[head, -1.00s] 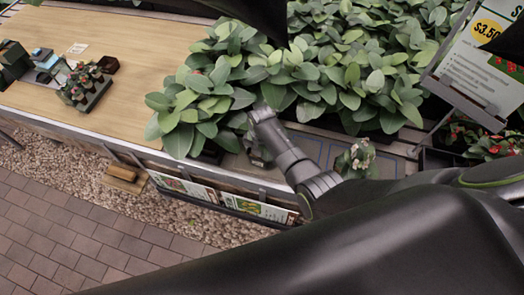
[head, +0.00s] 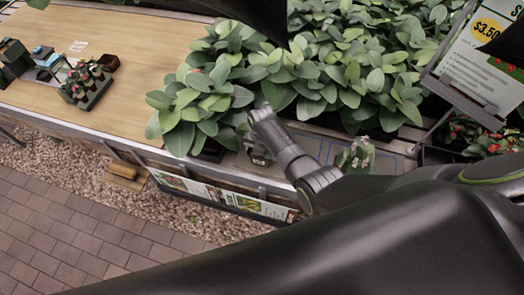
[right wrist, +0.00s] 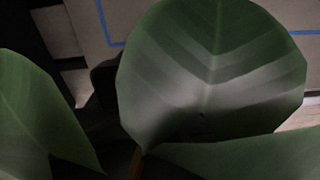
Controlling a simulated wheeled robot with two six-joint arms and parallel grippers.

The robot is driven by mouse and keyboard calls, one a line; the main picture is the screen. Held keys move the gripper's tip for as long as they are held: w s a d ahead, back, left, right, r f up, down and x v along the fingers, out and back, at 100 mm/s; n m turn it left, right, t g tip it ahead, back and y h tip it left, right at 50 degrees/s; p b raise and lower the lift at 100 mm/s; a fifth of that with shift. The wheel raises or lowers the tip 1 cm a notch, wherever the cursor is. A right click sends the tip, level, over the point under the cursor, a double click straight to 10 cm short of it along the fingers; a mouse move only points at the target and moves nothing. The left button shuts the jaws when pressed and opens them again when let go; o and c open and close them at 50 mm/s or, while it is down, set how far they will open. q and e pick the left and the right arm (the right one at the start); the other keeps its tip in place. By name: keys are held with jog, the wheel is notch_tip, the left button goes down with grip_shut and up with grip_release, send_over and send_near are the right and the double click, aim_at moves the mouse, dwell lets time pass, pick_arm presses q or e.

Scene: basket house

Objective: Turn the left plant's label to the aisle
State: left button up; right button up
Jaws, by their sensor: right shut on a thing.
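The left plant, a small dark pot (head: 259,158) with broad green leaves, stands near the bench's front edge, left of the flowering plant. A pale patch shows on its pot, but I cannot read it as a label. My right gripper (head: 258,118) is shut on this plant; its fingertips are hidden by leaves. In the right wrist view a large leaf (right wrist: 212,75) fills the middle and hides the grip. My left gripper is not in view.
A flowering plant (head: 355,156) stands to the right, partly behind my arm. Blue outlines mark the bench strip (head: 328,150). Dense foliage (head: 345,75) fills the back. A price sign (head: 485,60) stands at right. The wooden bench top (head: 140,85) is largely clear at left.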

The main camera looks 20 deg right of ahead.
jog(key=o, duration=1.2)
jog(key=shift+r, duration=0.1)
notch_tip(320, 180, up, 17)
jog(key=shift+r, duration=0.15)
